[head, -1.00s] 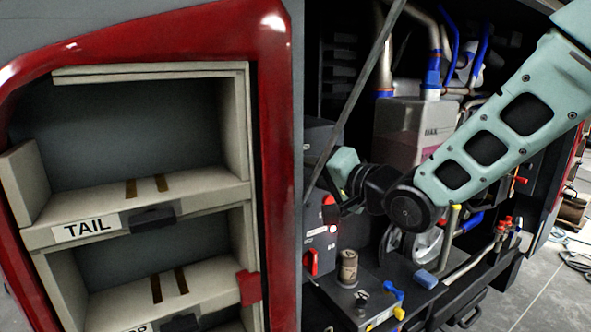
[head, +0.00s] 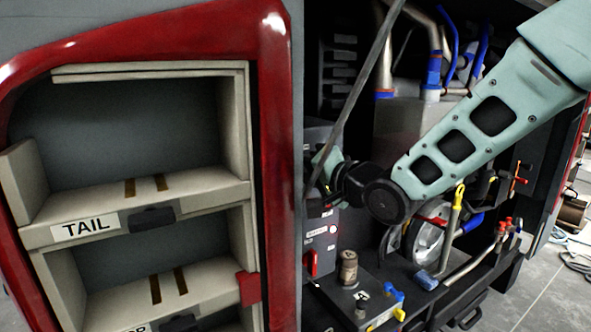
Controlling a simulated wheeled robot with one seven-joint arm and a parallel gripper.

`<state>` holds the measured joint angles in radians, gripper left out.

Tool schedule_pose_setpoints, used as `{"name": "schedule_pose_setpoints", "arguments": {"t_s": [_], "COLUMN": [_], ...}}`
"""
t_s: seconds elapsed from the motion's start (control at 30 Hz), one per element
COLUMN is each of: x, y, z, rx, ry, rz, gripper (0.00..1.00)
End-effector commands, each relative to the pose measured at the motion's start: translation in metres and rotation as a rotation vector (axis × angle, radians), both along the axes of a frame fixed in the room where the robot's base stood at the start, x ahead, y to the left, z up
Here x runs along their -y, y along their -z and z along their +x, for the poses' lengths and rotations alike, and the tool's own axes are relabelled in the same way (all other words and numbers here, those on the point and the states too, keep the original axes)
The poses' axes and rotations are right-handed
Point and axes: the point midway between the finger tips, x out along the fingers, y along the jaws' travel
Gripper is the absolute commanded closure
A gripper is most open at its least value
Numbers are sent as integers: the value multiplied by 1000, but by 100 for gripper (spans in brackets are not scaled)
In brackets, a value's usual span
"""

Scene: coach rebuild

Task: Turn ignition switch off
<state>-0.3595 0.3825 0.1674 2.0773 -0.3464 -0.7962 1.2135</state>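A grey control box (head: 322,240) stands just right of the red body edge in the head view. My gripper (head: 322,168) is at the top of this box, at the left end of my arm. Its fingers are hidden behind the red body edge and my wrist, so I cannot tell whether they are open or touching anything.
The red body edge (head: 274,160) stands close left of my gripper. A thin grey strut (head: 352,105) slants across the bay. A brown-capped cylinder (head: 348,268), a yellow-handled part (head: 457,208) and pipes fill the bay below my arm. Shelves marked TAIL (head: 86,227) are at left.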

Motion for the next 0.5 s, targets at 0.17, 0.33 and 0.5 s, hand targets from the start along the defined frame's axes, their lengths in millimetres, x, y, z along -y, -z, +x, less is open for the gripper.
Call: {"name": "schedule_pose_setpoints", "arguments": {"t_s": [0.17,0.33,0.5], "x": [0,0,0], "y": [0,0,0], "z": [0,0,0], "rx": [0,0,3], "ry": [0,0,0], "rz": [0,0,-3], "gripper": [65,100,100]}}
